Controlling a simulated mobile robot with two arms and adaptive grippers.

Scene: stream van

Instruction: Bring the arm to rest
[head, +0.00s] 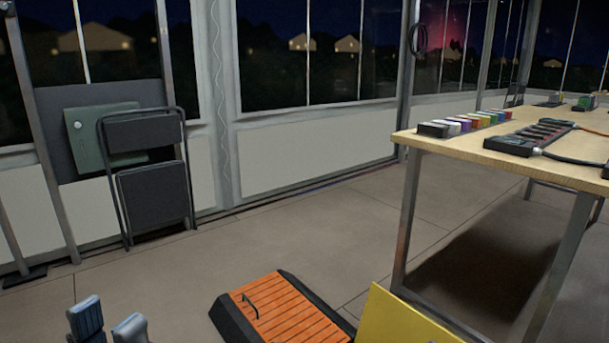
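My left gripper (108,322) shows at the bottom left edge of the head view. Its two blue-grey fingertips stand apart with a gap between them, and nothing is visible in the gap. It is over the floor, left of the orange platform and clear of it. The rest of the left arm is below the picture. My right gripper and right arm are not in view.
An orange slatted platform (279,309) with black edges lies on the floor. A yellow panel (398,322) stands beside it. A wooden table (504,160) at right holds coloured blocks (467,124) and a power strip (530,139). A folded chair (152,202) leans left. The middle floor is clear.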

